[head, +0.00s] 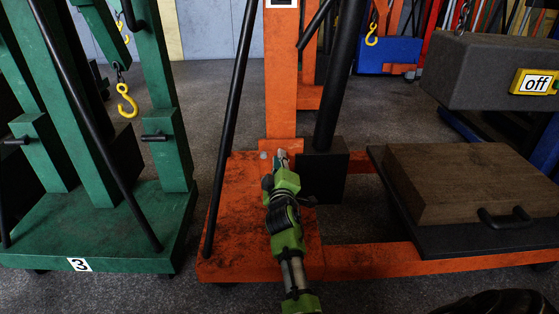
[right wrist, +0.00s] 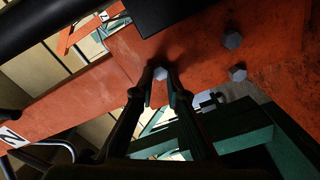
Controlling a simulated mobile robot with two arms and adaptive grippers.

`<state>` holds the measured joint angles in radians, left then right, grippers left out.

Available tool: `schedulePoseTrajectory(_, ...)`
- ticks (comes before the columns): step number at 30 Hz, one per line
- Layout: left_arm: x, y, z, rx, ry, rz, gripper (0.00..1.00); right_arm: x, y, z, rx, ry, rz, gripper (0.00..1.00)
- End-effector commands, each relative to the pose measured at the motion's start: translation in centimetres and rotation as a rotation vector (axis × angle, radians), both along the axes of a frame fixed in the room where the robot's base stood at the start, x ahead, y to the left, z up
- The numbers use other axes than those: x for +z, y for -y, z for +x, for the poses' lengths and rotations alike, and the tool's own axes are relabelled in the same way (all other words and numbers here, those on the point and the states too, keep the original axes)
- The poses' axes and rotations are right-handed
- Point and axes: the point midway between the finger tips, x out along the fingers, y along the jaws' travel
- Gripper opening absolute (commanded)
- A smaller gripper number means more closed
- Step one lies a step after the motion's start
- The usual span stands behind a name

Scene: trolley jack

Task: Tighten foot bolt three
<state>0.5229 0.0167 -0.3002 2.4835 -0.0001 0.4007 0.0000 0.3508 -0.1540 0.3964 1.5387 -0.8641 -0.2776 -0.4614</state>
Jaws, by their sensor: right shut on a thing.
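The orange jack stands in the middle of the head view, with a scuffed foot plate (head: 235,215) and an upright post (head: 280,80). One small grey bolt (head: 263,155) shows on the foot beside the post. My right gripper (head: 282,156) reaches down to the foot at the post's base. In the right wrist view its fingertips (right wrist: 160,82) are closed around a grey hex bolt head (right wrist: 160,73). Two other hex bolts, an upper one (right wrist: 232,40) and a lower one (right wrist: 238,73), sit to the right on the orange metal. I see no numbers by the bolts. My left gripper is out of view.
A green jack (head: 100,225) marked 3 stands at left with a yellow hook (head: 126,100). A black rod and a thick black cylinder (head: 335,90) flank the orange post. At right are a wooden block (head: 470,180) and a grey block (head: 485,75) with an "off" sign.

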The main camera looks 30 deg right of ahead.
Motion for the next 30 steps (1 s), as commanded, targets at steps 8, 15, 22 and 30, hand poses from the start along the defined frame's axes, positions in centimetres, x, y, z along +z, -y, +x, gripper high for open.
schedulePoseTrajectory(8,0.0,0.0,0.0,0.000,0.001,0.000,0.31,-0.2,-0.1,0.0,0.000,-0.003,0.003,0.31)
schedulePoseTrajectory(15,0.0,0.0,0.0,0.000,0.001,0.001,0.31,-0.1,0.0,0.0,0.000,-0.002,0.001,0.31)
schedulePoseTrajectory(22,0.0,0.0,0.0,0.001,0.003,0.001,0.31,1.8,0.1,0.0,-0.002,0.003,-0.005,0.31)
schedulePoseTrajectory(30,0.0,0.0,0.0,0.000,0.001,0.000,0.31,7.7,0.0,0.0,0.002,0.013,-0.008,0.31)
